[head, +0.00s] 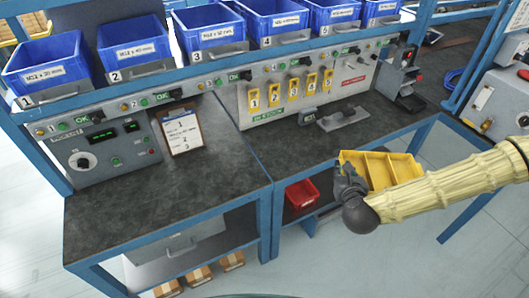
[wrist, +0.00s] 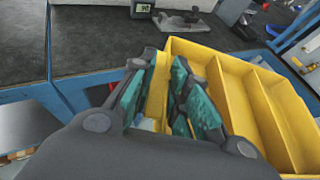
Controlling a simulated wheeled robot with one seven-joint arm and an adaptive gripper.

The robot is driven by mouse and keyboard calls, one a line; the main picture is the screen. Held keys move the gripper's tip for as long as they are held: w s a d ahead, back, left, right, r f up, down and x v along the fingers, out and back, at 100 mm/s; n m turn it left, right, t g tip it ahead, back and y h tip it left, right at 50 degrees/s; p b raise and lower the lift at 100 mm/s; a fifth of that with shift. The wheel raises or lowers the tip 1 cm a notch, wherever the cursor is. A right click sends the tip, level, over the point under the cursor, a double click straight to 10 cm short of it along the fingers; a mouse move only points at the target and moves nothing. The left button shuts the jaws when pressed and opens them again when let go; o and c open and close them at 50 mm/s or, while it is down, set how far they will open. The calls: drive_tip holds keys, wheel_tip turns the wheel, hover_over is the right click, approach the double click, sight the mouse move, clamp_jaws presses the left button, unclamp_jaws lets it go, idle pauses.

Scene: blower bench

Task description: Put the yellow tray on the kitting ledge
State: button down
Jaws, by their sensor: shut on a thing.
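The yellow tray (head: 378,170) is an open box with dividers, held in front of the bench's front edge on the right in the head view. In the wrist view the tray (wrist: 245,95) fills the right side, with its compartments facing up. My gripper (head: 347,172) is shut on the tray's left wall; its teal finger pads (wrist: 160,95) straddle that wall in the wrist view. I cannot tell which surface is the kitting ledge; the dark bench top (head: 235,130) lies behind and left of the tray.
Blue numbered bins (head: 130,45) line the shelf above. A clipboard (head: 181,130) leans at the panel. A grey metal tool with a handle (head: 342,118) lies on the right bench top. A red bin (head: 301,194) sits below. The left bench top is mostly clear.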

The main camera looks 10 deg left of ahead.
drive_tip(key=s+a+f+n+g+y+b, duration=0.2)
drive_tip(key=s+a+n+y+b, duration=0.15)
drive_tip(key=a+b, duration=0.5)
drive_tip(key=s+a+f+n+g+y+b, duration=0.2)
drive_tip(key=a+n+y+b, duration=0.2)
drive_tip(key=a+b, duration=0.45)
drive_tip(key=s+a+f+n+g+y+b, duration=0.2)
drive_tip(key=a+n+y+b, duration=0.1)
drive_tip(key=a+b, duration=0.55)
drive_tip(key=w+a, duration=0.3)
drive_tip(key=w, duration=0.1)
drive_tip(key=w+a+f, duration=0.1)
drive_tip(key=w+a, duration=0.2)
drive_tip(key=w, duration=0.1)
drive_tip(key=w+a, duration=0.3)
drive_tip(key=w, duration=0.1)
drive_tip(key=shift+w+a+f+b, duration=0.15)
drive_tip(key=shift+a+f+b, duration=0.05)
drive_tip(key=shift+f+b, duration=0.15)
drive_tip(key=shift+w+f+b, duration=0.1)
drive_tip(key=shift+f+b, duration=0.2)
drive_tip(key=shift+f, duration=1.4)
drive_tip(key=c, duration=1.4)
unclamp_jaws()
drive_tip(key=shift+o, duration=0.2)
drive_tip(key=p+v, duration=0.1)
drive_tip(key=v, duration=1.1)
drive_tip(key=shift+f, duration=0.15)
